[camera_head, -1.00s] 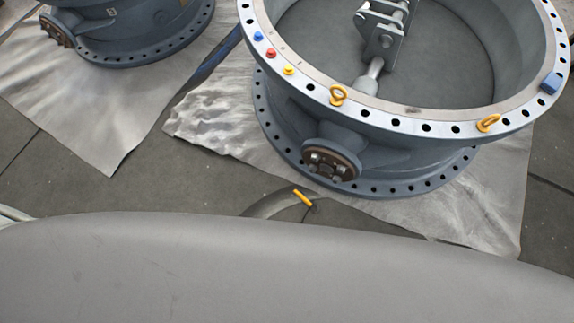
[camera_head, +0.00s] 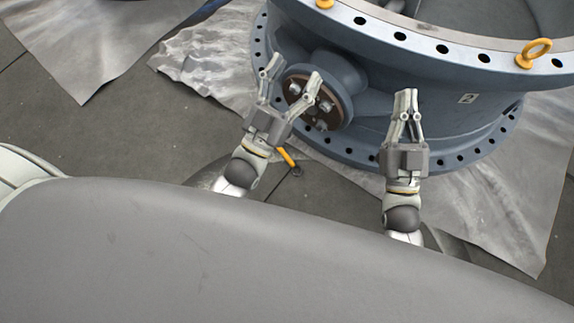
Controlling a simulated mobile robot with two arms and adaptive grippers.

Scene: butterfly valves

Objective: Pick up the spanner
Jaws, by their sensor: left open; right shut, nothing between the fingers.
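I cannot make out a spanner in the head view. My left gripper (camera_head: 291,78) is open, its fingers pointing up the picture in front of the round bolted side cover (camera_head: 314,99) of the large blue-grey valve (camera_head: 425,62). I cannot tell whether it touches the cover. My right gripper (camera_head: 405,98) is shut and empty, in front of the valve's lower body, right of the cover. The valve's top ring is cut off by the upper picture edge.
A yellow eyebolt (camera_head: 534,53) stands on the valve's upper flange at the right. A small orange bar (camera_head: 286,157) shows low beside my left gripper; I cannot tell what it is. Crumpled grey sheeting (camera_head: 206,55) lies under the valve. Dark floor (camera_head: 127,125) is clear at left.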

